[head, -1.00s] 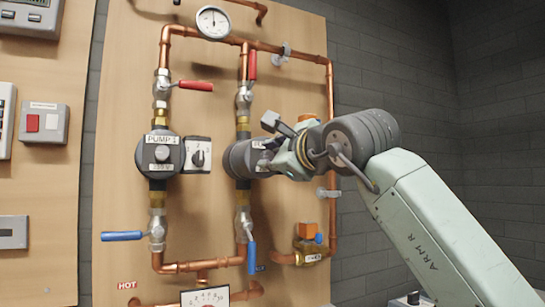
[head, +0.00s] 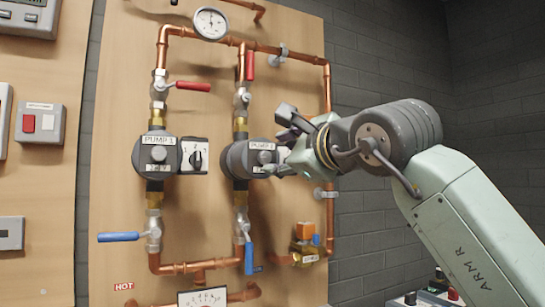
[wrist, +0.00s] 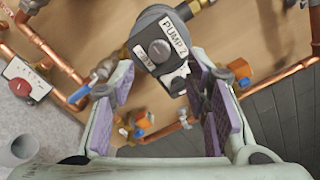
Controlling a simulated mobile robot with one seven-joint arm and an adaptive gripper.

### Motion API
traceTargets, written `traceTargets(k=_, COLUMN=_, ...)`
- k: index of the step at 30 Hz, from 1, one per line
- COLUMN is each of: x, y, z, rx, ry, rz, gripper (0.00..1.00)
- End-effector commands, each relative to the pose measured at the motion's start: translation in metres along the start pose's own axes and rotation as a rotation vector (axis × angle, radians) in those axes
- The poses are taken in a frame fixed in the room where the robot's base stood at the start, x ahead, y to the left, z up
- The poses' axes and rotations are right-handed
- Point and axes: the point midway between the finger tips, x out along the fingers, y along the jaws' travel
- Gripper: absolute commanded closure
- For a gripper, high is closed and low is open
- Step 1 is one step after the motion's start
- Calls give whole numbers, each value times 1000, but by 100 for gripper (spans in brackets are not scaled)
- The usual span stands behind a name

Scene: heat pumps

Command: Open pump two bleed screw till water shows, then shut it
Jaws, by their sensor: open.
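Pump two (head: 236,160) is a dark round-bodied pump on the right copper riser; its label reads PUMP 2 in the wrist view (wrist: 174,32). Its bleed screw (wrist: 160,51) is a grey round knob in the middle of the pump face. In the head view my gripper (head: 287,157) is just right of the pump face, partly hiding it. In the wrist view the purple-padded fingers of my gripper (wrist: 163,92) stand wide apart, empty, with the pump face beyond and between them. The fingers look clear of the screw.
Pump one (head: 157,155) with its switch box (head: 194,156) is to the left. A red lever (head: 250,66) is above pump two and a blue lever (head: 249,258) below. A brass valve with an orange cap (head: 305,233) is at lower right. Copper pipes surround the pumps.

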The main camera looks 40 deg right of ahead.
Motion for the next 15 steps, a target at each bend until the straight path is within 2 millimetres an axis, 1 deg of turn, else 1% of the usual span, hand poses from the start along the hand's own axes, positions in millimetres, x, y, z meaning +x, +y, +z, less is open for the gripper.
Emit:
traceTargets(k=1, x=-12, y=0, z=-1, rx=-2, ry=2, rz=-3, gripper=57)
traceTargets(k=6, x=-44, y=0, z=-1, rx=-1, ry=1, rz=-3, gripper=57)
traceTargets(k=10, x=-60, y=0, z=0, rx=-1, ry=0, rz=-2, gripper=57)
traceTargets(k=15, x=-67, y=0, z=0, rx=-1, ry=0, rz=-1, gripper=57)
